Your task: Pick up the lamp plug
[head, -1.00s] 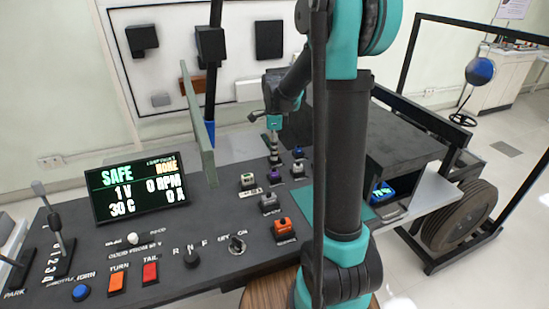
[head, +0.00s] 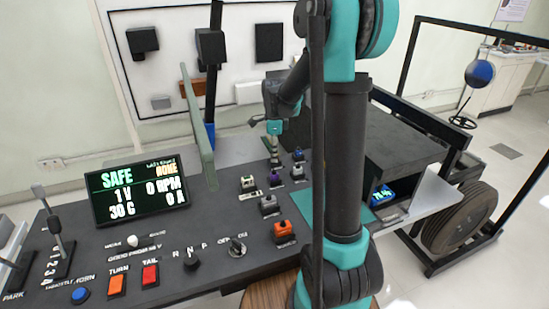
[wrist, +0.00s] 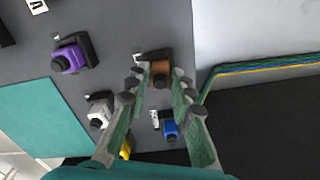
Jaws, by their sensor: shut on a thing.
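My gripper (wrist: 158,82) points down at the dark console, with its two fingers on either side of a brown plug (wrist: 160,73). The fingers are closed on that plug, which is in its black socket area; I cannot tell whether it has come up. In the head view my gripper (head: 274,158) stands at the back of the console and hides most of this plug. Its label is not readable, so I cannot confirm from print that it is the lamp plug.
Close by are a blue plug (wrist: 170,130), a grey-white plug (wrist: 99,113) and a purple plug (wrist: 71,58). An orange plug (head: 285,231) sits nearer the front. A green upright board (head: 198,130) stands left of my gripper. Coloured cables (wrist: 260,67) run beside the console.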

